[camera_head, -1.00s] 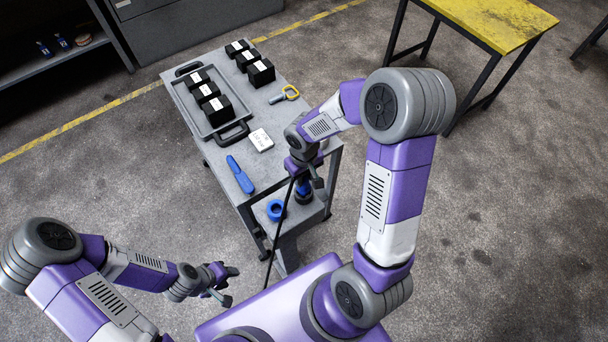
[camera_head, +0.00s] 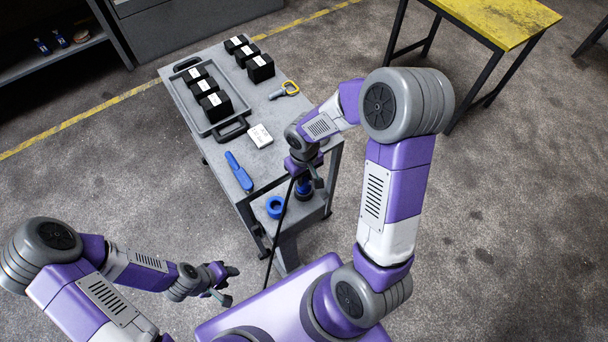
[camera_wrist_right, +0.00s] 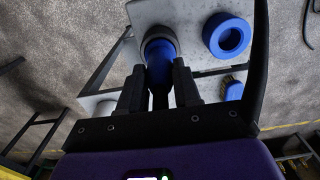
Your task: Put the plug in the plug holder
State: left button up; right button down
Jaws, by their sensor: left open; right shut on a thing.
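The blue plug (camera_wrist_right: 160,66) is between the fingers of my right gripper (camera_wrist_right: 158,88), which is shut on it. In the head view my right gripper (camera_head: 305,176) is low at the near end of the trolley, and part of the blue plug (camera_head: 304,187) shows under it. A dark grey collar (camera_wrist_right: 158,40) surrounds the plug's far end; I cannot tell whether it is part of the plug or a holder. A blue ring (camera_wrist_right: 226,36) with an open hole is beside it, apart from the plug; it also shows in the head view (camera_head: 275,207). My left gripper (camera_head: 228,284) is open and empty.
A black cable (camera_head: 281,230) hangs down beside the trolley. A yellow table (camera_head: 495,20) stands farther right.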

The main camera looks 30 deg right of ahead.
jog(key=shift+f, duration=0.15)
jog(key=c, duration=0.7)
grip_release()
notch_tip(320, 180, up, 8)
jog(key=shift+f+p, duration=0.15)
jog(key=shift+p, duration=0.55)
